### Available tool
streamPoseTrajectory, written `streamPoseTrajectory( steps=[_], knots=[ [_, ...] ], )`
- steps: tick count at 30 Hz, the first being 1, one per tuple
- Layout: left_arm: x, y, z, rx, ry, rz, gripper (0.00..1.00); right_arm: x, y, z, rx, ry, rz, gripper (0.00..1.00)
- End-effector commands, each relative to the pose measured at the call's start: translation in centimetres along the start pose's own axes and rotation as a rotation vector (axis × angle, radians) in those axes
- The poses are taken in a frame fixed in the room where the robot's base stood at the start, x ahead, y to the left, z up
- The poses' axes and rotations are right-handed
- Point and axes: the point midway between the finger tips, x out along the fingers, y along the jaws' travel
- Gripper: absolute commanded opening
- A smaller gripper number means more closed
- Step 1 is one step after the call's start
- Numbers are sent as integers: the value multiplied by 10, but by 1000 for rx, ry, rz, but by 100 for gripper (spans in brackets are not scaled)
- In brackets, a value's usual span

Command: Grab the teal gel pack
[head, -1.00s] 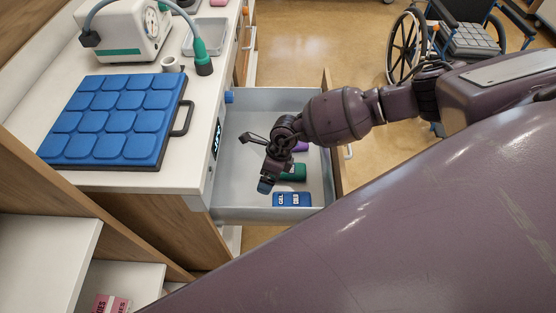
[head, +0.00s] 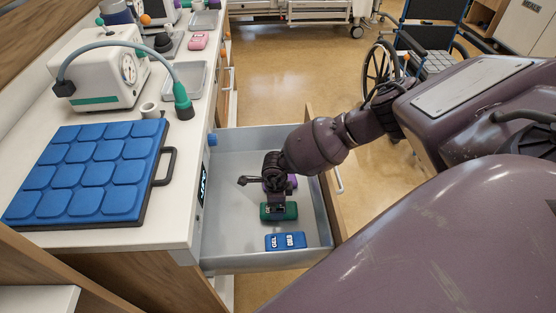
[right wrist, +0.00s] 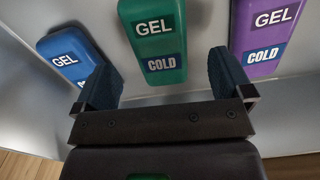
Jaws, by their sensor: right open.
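The teal gel pack (head: 290,212) lies in the open drawer, between a blue pack and a purple pack. In the right wrist view the teal gel pack (right wrist: 153,40) is labelled GEL COLD and lies between my open fingers' directions, beyond their tips. My right gripper (right wrist: 165,78) is open and empty, with one finger on each side of the pack's lower end. In the head view my right gripper (head: 278,208) is over the teal pack and hides part of it. My left gripper is not in view.
The blue gel pack (head: 286,241) lies near the drawer's front end, and the purple gel pack (head: 292,181) lies farther back. The drawer walls (head: 330,215) surround them. A blue padded board (head: 85,170) and a white device (head: 105,70) are on the counter.

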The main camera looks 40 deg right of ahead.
Motion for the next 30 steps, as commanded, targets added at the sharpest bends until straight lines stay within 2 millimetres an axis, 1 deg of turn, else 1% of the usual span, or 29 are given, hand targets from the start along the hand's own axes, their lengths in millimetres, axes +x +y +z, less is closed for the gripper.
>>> streamPoseTrajectory(
  steps=[1,6,9,12,18,20,27,30],
  knots=[
    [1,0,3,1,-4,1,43,8,1,-2,0,3,3,98],
    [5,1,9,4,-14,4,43,32,3,-10,0,4,6,98],
    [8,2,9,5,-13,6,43,45,3,-9,0,4,6,98],
    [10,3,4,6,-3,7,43,49,2,-9,0,3,4,98],
    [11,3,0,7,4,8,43,47,1,-8,1,0,1,98],
    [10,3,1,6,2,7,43,47,1,-8,1,0,1,89],
    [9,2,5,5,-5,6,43,47,1,-8,1,0,2,52],
    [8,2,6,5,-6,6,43,47,1,-8,1,0,1,38]
  ],
)
